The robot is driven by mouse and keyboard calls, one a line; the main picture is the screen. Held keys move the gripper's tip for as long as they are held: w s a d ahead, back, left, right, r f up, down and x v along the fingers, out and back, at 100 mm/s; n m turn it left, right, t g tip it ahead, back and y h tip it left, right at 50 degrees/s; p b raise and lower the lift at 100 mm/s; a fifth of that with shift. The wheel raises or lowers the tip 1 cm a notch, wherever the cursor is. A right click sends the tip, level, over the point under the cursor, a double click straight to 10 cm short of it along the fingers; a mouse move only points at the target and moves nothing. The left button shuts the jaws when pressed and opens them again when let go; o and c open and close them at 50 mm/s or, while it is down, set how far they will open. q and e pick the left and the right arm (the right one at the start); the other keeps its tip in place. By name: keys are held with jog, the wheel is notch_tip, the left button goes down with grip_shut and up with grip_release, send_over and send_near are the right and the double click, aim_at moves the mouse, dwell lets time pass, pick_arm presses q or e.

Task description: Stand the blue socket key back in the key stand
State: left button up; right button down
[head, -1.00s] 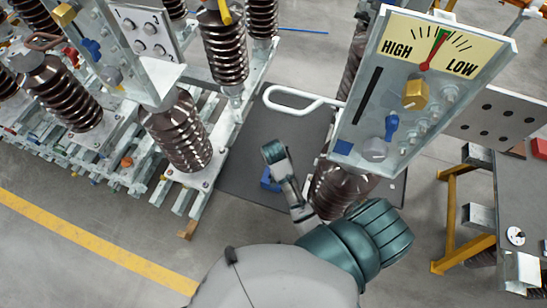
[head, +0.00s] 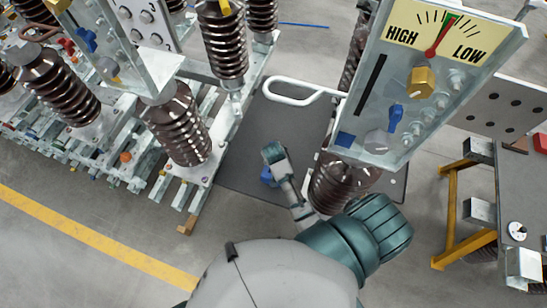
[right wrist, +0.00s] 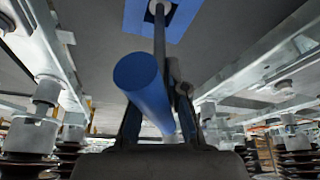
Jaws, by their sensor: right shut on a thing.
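In the right wrist view my right gripper (right wrist: 158,112) is shut on the blue socket key (right wrist: 143,82). Its thick blue handle points towards the camera, between the dark fingers. A thin dark shaft runs up behind it to a blue patch with a pale ring at the top edge. I cannot tell whether the shaft touches the ring or only overlaps it. In the head view my arm reaches in from the bottom, with a small blue part (head: 267,176) beside its far end; the fingers are not clear there. I cannot make out the key stand for certain. My left gripper is not in view.
A tilted panel (head: 372,110) with a HIGH/LOW dial, yellow knob and blue lever stands right of my arm. Brown ribbed insulators (head: 178,130) on pale frames stand at left. A grey bench (head: 520,205) is at right.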

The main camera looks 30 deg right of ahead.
jog(key=shift+f+b, duration=0.3)
jog(key=shift+f, duration=0.9)
jog(key=c, duration=1.1)
grip_release()
jog(key=shift+r, duration=0.15)
jog(key=v, duration=1.1)
jog(key=shift+s+a+r, duration=0.1)
jog(key=shift+s+r, duration=0.05)
jog(key=shift+r, duration=0.15)
jog(key=shift+f, duration=0.1)
